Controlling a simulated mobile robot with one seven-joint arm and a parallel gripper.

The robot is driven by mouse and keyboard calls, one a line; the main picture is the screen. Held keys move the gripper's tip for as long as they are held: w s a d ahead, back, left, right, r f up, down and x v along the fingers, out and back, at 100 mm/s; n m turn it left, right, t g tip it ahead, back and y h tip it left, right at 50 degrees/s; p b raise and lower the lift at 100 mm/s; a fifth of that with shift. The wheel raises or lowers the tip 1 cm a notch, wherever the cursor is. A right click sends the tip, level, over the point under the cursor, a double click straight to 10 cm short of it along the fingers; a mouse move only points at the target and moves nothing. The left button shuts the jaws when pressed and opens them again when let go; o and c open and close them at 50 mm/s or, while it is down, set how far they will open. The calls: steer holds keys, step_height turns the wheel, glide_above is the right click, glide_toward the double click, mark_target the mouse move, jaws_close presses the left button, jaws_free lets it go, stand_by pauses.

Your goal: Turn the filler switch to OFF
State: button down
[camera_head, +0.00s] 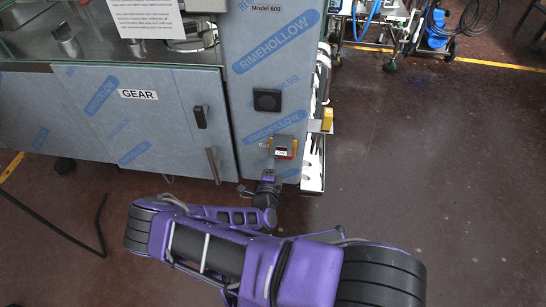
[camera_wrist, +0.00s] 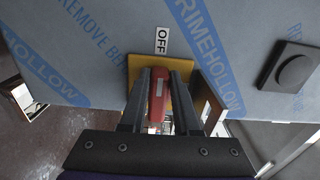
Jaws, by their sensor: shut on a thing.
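The filler switch has a red handle (camera_wrist: 157,95) on a yellow plate (camera_wrist: 134,70), mounted on the film-wrapped filler cabinet. An OFF label (camera_wrist: 162,40) is just beyond the plate's upper edge in the wrist view. The switch also shows in the head view (camera_head: 283,147), low on the cabinet front. My gripper (camera_wrist: 160,84) is shut on the red handle, one dark finger on each side. In the head view my gripper (camera_head: 272,167) is at the switch from below. The fingers partly cover the plate, and I cannot tell the handle's exact setting.
A black square knob (camera_head: 267,99) sits above the switch on the same panel and shows at the right in the wrist view (camera_wrist: 290,68). A yellow box (camera_head: 327,120) juts from the cabinet's right side. A door marked GEAR (camera_head: 138,94) is left.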

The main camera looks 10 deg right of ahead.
steer(key=shift+f, duration=0.1)
steer(key=c, duration=0.6)
jaws_free()
steer(key=shift+c, duration=0.2)
steer(key=shift+s, duration=0.1)
steer(key=v, duration=1.7)
steer(key=shift+s+p, duration=0.15)
steer(key=shift+p, duration=0.3)
